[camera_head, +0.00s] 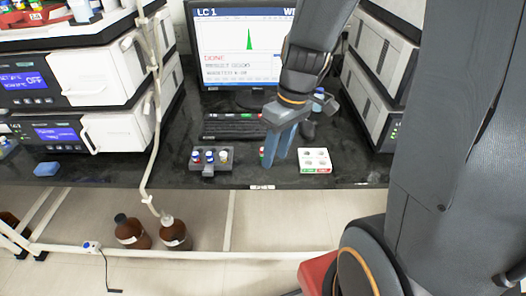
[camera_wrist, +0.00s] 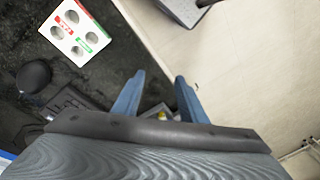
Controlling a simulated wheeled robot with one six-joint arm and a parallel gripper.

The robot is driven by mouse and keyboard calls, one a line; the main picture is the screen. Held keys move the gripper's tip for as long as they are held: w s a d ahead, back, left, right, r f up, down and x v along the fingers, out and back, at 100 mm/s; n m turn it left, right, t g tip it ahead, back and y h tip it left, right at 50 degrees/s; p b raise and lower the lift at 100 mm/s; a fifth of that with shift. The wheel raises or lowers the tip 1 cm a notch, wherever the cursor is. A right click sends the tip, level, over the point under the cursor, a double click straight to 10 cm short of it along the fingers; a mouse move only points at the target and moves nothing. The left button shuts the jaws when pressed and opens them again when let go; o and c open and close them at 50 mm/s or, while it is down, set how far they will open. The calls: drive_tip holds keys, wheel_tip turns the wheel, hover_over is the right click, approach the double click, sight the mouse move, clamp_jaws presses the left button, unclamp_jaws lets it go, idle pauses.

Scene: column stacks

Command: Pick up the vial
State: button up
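My gripper (camera_head: 273,160) points down over the front part of the dark bench, between a grey vial rack and a white tray. In the wrist view its two blue fingers (camera_wrist: 160,77) are apart with nothing held between their tips. The grey rack (camera_head: 210,170) holds several small vials (camera_head: 210,156) with blue and pale caps. In the wrist view a bit of the rack and a yellowish spot (camera_wrist: 162,117) show low between the fingers; the rest is hidden by my gripper. A small red and green item (camera_head: 262,152) shows beside the left finger; I cannot tell what it is.
The white tray (camera_head: 301,168) with round wells and red and green labels lies right of my gripper; it also shows in the wrist view (camera_wrist: 60,40). A keyboard (camera_head: 235,126) and monitor (camera_head: 240,50) stand behind. Instrument stacks (camera_head: 105,75) flank the bench. Brown bottles (camera_head: 130,232) stand below.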

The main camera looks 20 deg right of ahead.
drive_tip(key=w+d+n+t+y+p, duration=0.1)
drive_tip(key=w+d+n+y+p, duration=0.15)
drive_tip(key=w+n, duration=0.55)
drive_tip(key=shift+m+h, duration=0.35)
drive_tip(key=shift+m, duration=0.15)
drive_tip(key=shift+w+d+p+x, duration=0.15)
drive_tip(key=shift+w+x, duration=0.1)
drive_tip(key=shift+x, duration=1)
drive_tip(key=shift+w+d+p+x, duration=0.1)
drive_tip(key=shift+w+p+x, duration=0.15)
drive_tip(key=shift+x, duration=0.95)
drive_tip(key=shift+w+d+p+x, duration=0.1)
drive_tip(key=shift+w+x, duration=0.2)
drive_tip(key=shift+x, duration=0.95)
clamp_jaws()
